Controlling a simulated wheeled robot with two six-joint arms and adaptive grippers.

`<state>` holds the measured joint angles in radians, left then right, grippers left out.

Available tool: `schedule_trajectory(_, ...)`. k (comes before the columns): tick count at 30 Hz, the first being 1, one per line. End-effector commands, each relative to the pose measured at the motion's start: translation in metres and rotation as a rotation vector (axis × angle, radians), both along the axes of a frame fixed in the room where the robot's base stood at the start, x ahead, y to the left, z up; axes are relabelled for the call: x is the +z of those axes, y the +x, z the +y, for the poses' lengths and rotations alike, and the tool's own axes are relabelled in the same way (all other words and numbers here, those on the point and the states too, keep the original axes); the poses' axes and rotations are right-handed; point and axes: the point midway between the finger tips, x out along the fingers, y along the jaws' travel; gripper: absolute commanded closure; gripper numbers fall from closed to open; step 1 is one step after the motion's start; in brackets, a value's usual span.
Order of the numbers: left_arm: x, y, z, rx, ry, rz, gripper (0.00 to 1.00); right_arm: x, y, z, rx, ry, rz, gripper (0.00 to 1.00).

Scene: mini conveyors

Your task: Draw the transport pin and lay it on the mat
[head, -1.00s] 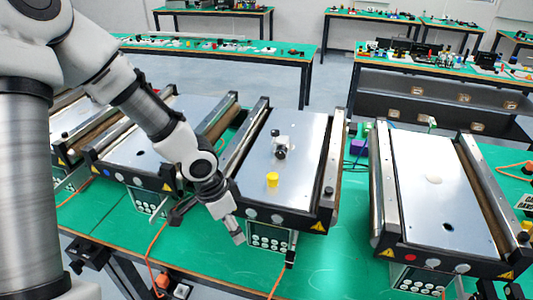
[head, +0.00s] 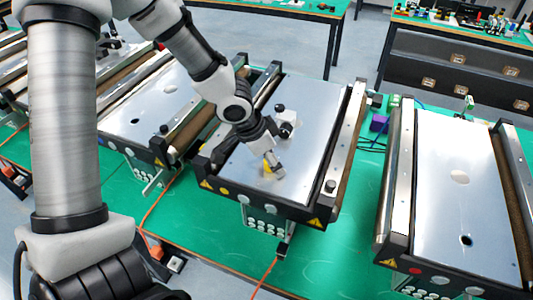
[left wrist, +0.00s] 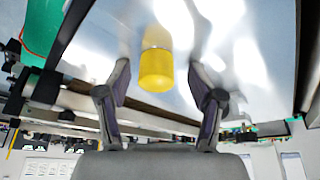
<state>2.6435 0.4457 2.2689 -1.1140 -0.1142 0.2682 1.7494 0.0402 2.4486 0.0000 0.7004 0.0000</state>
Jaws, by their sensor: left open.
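The transport pin, with a yellow head (left wrist: 157,68), stands on the silver top plate of the middle conveyor (head: 310,105). In the head view its yellow head (head: 267,168) is partly hidden by my gripper. My left gripper (head: 274,166) is open over the plate at the pin. In the left wrist view the yellow head lies between the two spread fingers, with a visible gap on each side. I cannot make out a separate mat, only the green bench top (head: 330,240).
A small white and black fitting (head: 287,122) stands on the plate just behind my gripper. Other conveyors stand to the left (head: 150,105) and right (head: 455,200). Raised black and metal rails edge the plates. Green bench top is clear in front.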

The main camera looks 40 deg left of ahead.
Motion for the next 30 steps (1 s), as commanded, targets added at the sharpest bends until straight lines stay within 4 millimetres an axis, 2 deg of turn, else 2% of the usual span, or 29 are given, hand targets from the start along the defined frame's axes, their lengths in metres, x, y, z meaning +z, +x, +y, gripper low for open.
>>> schedule_trajectory(5,-0.001,0.000,0.000,0.000,-0.001,0.000,0.39,0.001,0.000,0.000,0.000,0.000,0.001,0.60)
schedule_trajectory(6,-0.001,0.000,0.000,0.000,-0.001,0.000,0.45,0.001,-0.001,0.000,0.000,0.000,0.001,0.60)
schedule_trajectory(8,-0.001,0.000,0.000,0.000,-0.001,0.000,0.67,0.001,-0.001,0.000,0.000,0.000,0.002,0.60)
schedule_trajectory(9,-0.001,0.000,0.000,0.000,-0.001,0.000,0.81,0.001,-0.001,0.000,0.000,0.000,0.002,0.60)
schedule_trajectory(11,-0.001,0.000,0.000,0.000,-0.001,0.000,1.00,0.001,-0.001,0.000,0.000,0.000,0.001,0.60)
schedule_trajectory(20,0.001,0.000,0.000,0.000,-0.001,0.002,1.00,0.002,0.000,0.000,0.000,0.000,0.001,0.60)
schedule_trajectory(30,0.024,0.001,0.000,-0.001,-0.001,-0.002,1.00,0.023,0.000,0.000,0.000,0.000,0.001,0.60)
